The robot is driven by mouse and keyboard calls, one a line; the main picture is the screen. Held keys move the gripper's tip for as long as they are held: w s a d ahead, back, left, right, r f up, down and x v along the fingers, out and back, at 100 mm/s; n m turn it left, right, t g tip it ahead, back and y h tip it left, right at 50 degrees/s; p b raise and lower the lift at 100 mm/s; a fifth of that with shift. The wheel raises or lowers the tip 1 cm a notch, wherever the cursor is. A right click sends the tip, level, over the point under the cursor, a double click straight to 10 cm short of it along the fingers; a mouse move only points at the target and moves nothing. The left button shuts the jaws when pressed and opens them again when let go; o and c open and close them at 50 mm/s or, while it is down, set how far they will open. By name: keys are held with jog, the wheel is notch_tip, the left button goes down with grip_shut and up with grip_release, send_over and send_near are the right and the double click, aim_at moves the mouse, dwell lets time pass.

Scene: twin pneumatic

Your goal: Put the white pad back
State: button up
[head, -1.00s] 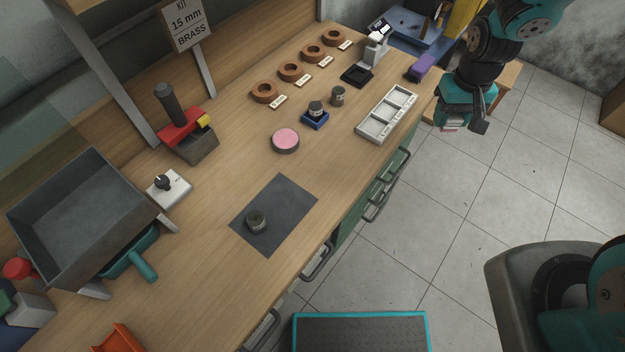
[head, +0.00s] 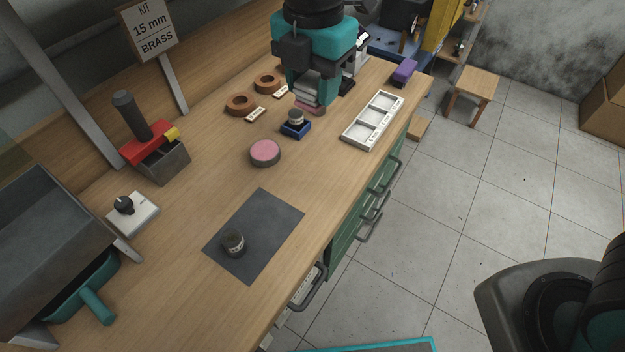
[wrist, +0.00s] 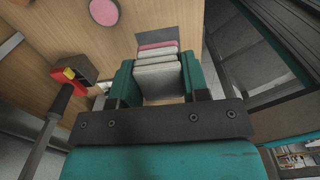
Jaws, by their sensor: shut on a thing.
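My gripper (head: 311,100) is shut on a pale, layered thing, which I take for the white pad (wrist: 160,82). It shows light grey-white between the teal fingers, with a pink band (wrist: 157,45) at its far end. I cannot tell whether this is one piece or several. In the head view the pale pad (head: 308,92) hangs over the bench behind the small blue holder (head: 295,130). Its height above the bench is unclear. A round pink-topped pad (head: 265,152) with a grey rim lies on the bench, left of and nearer than the holder.
A dark metal cylinder (head: 233,242) stands on the grey mat (head: 262,215). Brown rings (head: 240,104) line the back; my arm hides some.

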aim_at(313, 180)
notch_tip(313, 180, down, 19)
jog(key=shift+f+p, duration=0.2)
jog(key=shift+p, duration=0.5)
jog(key=shift+f, duration=0.1)
jog(key=o, duration=0.9)
notch_tip(313, 180, up, 12)
jog(key=b, duration=0.2)
jog(key=s+d+r+m+y, duration=0.1)
jog(key=s+d+r+m, duration=0.2)
jog(key=s+m, duration=0.2)
jog(key=s+d+r+m+y, duration=0.1)
jog(key=s+d+r+m, duration=0.3)
jog(key=m, duration=0.5)
jog(key=s+d+r+m+y, duration=0.2)
jog(key=s+d+r+m, duration=0.2)
jog(key=s+m, duration=0.3)
jog(key=shift+s+d+r, duration=0.2)
jog(key=shift+r, duration=0.05)
